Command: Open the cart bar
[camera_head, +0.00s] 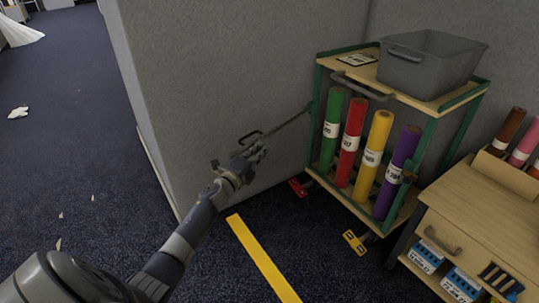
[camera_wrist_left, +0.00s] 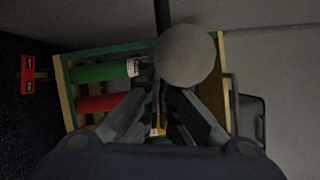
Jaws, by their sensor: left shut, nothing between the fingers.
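The cart (camera_head: 420,100) is a wooden two-level trolley with green posts, standing against the grey partition. Its thin dark bar (camera_head: 290,119) sticks out to the left from the front left post, away from the cart's open front. A dark loop handle (camera_head: 249,136) shows near the bar's outer end. My left gripper (camera_head: 258,151) is shut and empty, just below that outer end; I cannot tell whether it touches. In the left wrist view, a round grey disc (camera_wrist_left: 187,55) and a dark rod (camera_wrist_left: 162,15) lie just beyond the fingers (camera_wrist_left: 160,100). My right gripper is out of view.
Green (camera_head: 332,130), red (camera_head: 351,142), yellow (camera_head: 372,155) and purple (camera_head: 398,172) rolls stand in the cart. A grey bin (camera_head: 430,65) sits on top. A wooden drawer unit (camera_head: 480,215) stands at right. Dark carpet (camera_head: 75,120) is mostly open at left, with small scraps.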

